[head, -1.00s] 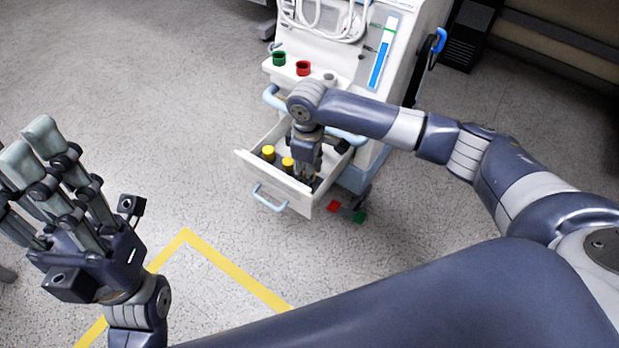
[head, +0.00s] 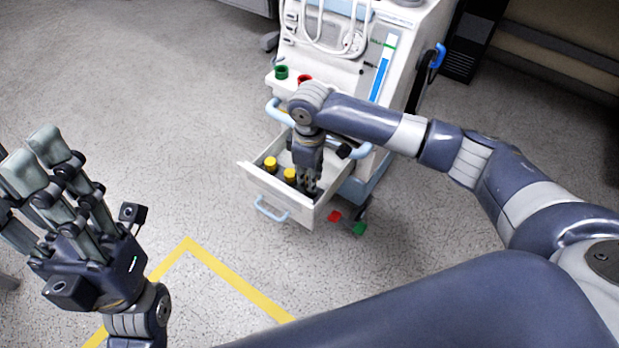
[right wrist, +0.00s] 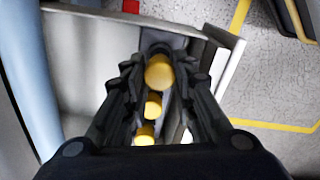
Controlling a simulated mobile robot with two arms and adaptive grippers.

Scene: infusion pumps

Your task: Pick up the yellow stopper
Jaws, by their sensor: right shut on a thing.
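My right gripper (head: 311,188) reaches down into the open white drawer (head: 258,184) of the cart. In the right wrist view, its fingers (right wrist: 160,62) are shut on a yellow stopper (right wrist: 158,74), the farthest of three in a row. The other two, a middle yellow stopper (right wrist: 153,106) and a near yellow stopper (right wrist: 145,135), also show in the head view, the first (head: 290,174) beside the gripper and the second (head: 270,163) farther left. The held stopper is hidden by the fingers in the head view. My left gripper (head: 28,160) is open and empty at the left.
The white cart (head: 408,45) stands behind the drawer, with a green cup (head: 281,72) and a partly hidden red cup (head: 305,79) on its shelf. Red (head: 334,216) and green (head: 359,229) pedals lie low at its right. Floor left of the drawer is clear.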

